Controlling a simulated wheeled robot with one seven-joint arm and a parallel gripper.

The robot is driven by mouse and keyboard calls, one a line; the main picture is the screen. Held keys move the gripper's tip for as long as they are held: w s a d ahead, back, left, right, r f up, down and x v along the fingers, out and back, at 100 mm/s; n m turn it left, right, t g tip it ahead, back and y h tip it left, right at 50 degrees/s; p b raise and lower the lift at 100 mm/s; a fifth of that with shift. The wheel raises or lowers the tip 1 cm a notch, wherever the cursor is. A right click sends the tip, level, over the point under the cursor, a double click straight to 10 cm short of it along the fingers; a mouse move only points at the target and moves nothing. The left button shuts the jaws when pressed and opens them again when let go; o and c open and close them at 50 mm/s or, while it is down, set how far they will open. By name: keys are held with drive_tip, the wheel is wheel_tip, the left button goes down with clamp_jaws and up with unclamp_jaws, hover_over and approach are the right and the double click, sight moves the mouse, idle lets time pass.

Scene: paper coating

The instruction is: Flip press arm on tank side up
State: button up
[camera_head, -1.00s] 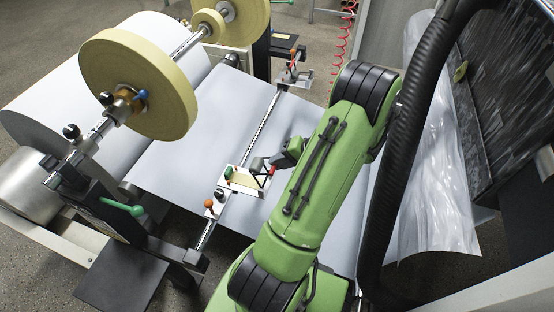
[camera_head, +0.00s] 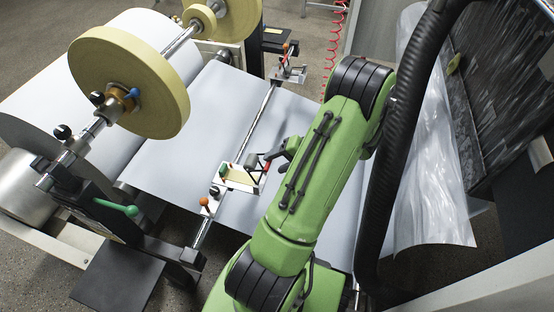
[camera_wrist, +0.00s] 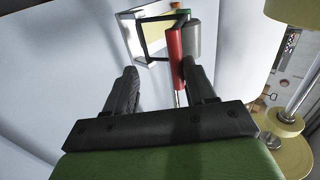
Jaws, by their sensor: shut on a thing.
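The press arm (camera_head: 258,172) is a small dark frame with a red handle (camera_wrist: 175,50), joined to a white block with a green knob (camera_head: 223,169) on the metal bar across the paper web. My gripper (camera_head: 275,153) is at the handle, above the web. In the wrist view, my gripper (camera_wrist: 160,66) has its two dark fingers around the handle region. The red handle lies close to the right finger, with a grey cylinder (camera_wrist: 193,40) beside it. My gripper is shut on the press arm. My green arm hides part of the web and bar in the head view.
The pale paper web (camera_head: 190,135) runs under the bar (camera_head: 254,128). A block with an orange knob (camera_head: 204,201) sits on the near bar end. A similar knobbed fixture (camera_head: 288,72) stands at the far end. A large yellow disc (camera_head: 130,82) is at left.

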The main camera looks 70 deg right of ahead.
drive_tip(key=shift+s+d+f, duration=0.1)
drive_tip(key=shift+s+f, duration=0.05)
drive_tip(key=shift+s, duration=0.2)
drive_tip(key=a+p+v, duration=0.1)
drive_tip(key=p+v, duration=0.4)
drive_tip(key=v, duration=1)
drive_tip(key=shift+d+r, duration=0.35)
drive_tip(key=shift+r, duration=0.05)
